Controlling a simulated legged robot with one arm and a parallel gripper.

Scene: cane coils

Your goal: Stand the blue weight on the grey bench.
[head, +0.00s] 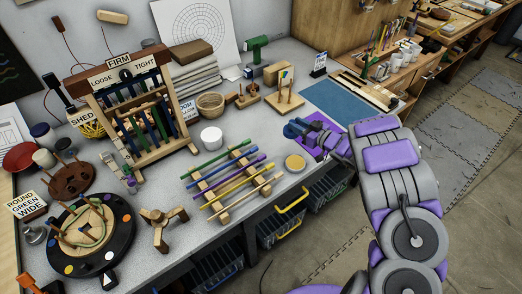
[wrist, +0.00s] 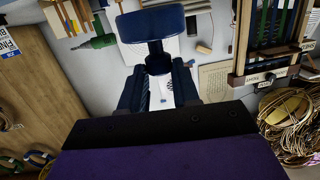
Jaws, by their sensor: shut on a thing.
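The blue weight (head: 293,130) is at the front right part of the grey bench (head: 250,112) in the head view. My gripper (head: 304,132) is shut on it. In the wrist view, the weight (wrist: 152,25) shows a wide dark-blue head and a narrower neck between the two fingers of my gripper (wrist: 158,82). The fingers hide part of the weight. I cannot tell whether its base touches the bench or hangs just above it.
Bins (head: 280,225) hang below the front edge.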

